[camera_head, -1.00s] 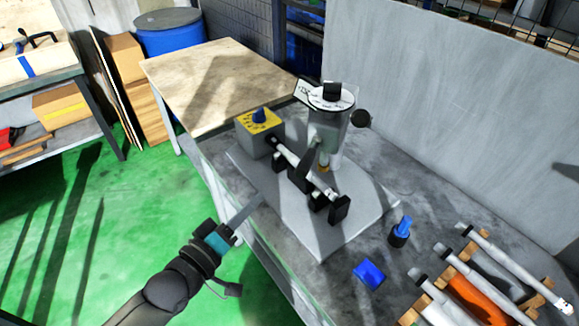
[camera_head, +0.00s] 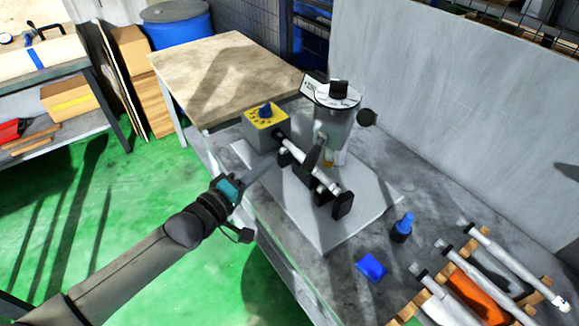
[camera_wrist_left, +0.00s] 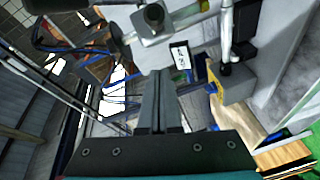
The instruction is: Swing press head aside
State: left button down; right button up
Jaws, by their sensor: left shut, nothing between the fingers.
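The grinder stands on a light grey base plate (camera_head: 372,203). Its upright grey head (camera_head: 331,130) carries a round white dial (camera_head: 337,95) with a black knob on top. A white shaft (camera_head: 308,166) lies across black supports in front of the head. A grey box (camera_head: 262,137) with a yellow face and blue knob is at the shaft's left end. My left gripper (camera_head: 262,170) is shut and empty, left of the shaft near the plate's left side, apart from the head. Its closed fingers (camera_wrist_left: 158,88) point toward the machine in the left wrist view. My right gripper is out of view.
A blue-topped bottle (camera_head: 402,227) and a blue block (camera_head: 371,267) are on the grey bench right of the plate. A rack with several shafts (camera_head: 490,280) is at lower right. A grey panel (camera_head: 450,110) stands behind. A wooden tabletop (camera_head: 220,75) adjoins at the back left.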

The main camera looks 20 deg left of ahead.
pick_arm(q)
jog(key=shift+w+d+f+p, duration=0.1)
jog(key=shift+w+d+f, duration=0.25)
jog(key=shift+d, duration=0.5)
jog(key=shift+w+d+f+p, duration=0.1)
jog(key=shift+w+d+f, duration=0.05)
jog(key=shift+w+d, duration=0.55)
jog(key=shift+w+d+f+p, duration=0.1)
jog(key=shift+w+d+f, duration=0.2)
jog(key=shift+d, duration=0.65)
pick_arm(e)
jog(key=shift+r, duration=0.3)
pick_arm(q)
jog(key=shift+d, duration=0.1)
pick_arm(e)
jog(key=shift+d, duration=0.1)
